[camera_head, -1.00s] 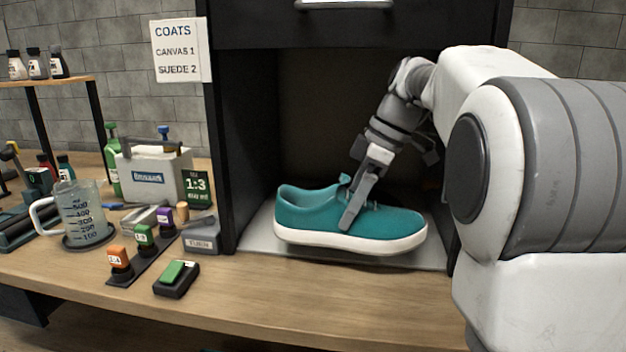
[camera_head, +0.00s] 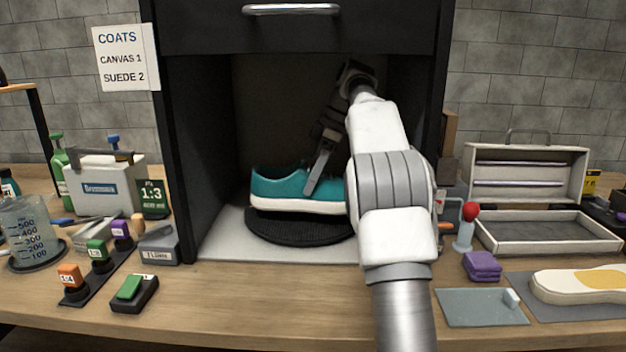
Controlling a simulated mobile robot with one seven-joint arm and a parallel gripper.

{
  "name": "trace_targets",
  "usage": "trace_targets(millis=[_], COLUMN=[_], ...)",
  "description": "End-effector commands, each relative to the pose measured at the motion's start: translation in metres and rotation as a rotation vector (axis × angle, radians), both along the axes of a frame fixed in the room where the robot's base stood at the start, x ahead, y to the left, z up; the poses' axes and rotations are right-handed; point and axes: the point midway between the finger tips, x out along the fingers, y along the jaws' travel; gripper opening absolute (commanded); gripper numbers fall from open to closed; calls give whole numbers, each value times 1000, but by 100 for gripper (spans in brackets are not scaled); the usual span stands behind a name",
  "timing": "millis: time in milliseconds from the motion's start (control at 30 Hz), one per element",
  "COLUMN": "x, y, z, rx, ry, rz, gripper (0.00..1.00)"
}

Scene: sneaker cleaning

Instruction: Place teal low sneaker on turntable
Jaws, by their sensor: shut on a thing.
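The teal low sneaker (camera_head: 278,186) with its white sole is inside the black open-fronted cabinet, toe hidden behind my arm. My gripper (camera_head: 318,182) is shut on the sneaker's upper near the laces. The turntable (camera_head: 300,230) is a black round disc on the cabinet's pale floor. The sneaker is over the disc, its sole just above or touching it; I cannot tell which. My arm reaches in from the front and covers the right part of the sneaker and disc.
The cabinet's left wall (camera_head: 198,150) and drawer (camera_head: 290,25) above bound the space. On the left are a jug (camera_head: 28,230), a dispenser row (camera_head: 100,255) and a green-topped block (camera_head: 134,293).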

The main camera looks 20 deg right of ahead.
Motion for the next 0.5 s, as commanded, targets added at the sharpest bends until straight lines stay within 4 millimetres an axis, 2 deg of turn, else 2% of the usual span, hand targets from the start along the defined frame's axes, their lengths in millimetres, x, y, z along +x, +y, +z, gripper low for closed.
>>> trace_targets(millis=[33,200,500], x=[7,23,42], y=[-3,-10,-18], z=[6,9,6], rx=[0,0,1], ry=[-1,0,0], rz=[0,-1,0], gripper=[10,10,10])
